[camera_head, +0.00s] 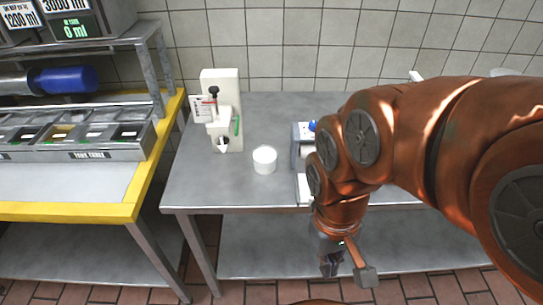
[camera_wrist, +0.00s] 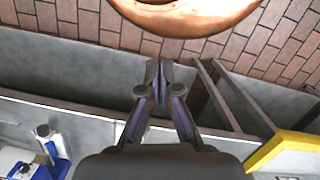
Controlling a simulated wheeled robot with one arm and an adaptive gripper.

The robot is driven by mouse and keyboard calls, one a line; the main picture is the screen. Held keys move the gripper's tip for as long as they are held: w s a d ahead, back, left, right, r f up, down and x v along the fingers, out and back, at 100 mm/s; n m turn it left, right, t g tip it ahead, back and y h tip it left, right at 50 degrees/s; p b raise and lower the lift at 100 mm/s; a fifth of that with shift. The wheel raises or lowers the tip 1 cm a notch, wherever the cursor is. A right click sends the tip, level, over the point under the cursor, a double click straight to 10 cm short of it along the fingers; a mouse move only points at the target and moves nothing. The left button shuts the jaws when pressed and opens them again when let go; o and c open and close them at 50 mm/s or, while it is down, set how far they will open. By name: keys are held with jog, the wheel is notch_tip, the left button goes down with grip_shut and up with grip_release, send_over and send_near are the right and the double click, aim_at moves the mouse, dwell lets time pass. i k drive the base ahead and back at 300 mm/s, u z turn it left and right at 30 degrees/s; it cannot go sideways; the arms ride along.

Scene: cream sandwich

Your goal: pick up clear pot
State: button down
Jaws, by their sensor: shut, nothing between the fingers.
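A small round whitish pot (camera_head: 264,160), which looks translucent, stands upright on the steel table (camera_head: 190,185), left of its middle. It does not show in the wrist view. My gripper (camera_head: 348,272) hangs in front of the table's front edge, to the right of the pot and well apart from it. In the wrist view my gripper (camera_wrist: 158,72) has its fingers together with nothing between them.
A white dispenser machine (camera_head: 221,110) stands behind the pot to its left. A grey and white device (camera_head: 302,150) stands to the right, partly hidden by my arm. A yellow-edged prep counter (camera_head: 70,210) is at the left. Bare tabletop surrounds the pot.

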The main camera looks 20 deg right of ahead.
aim_at(265, 158)
jog(key=z, duration=3)
jog(key=k, duration=2.1)
jog(key=u, duration=2.35)
jog(key=i, duration=0.5)
jog(key=u, duration=0.15)
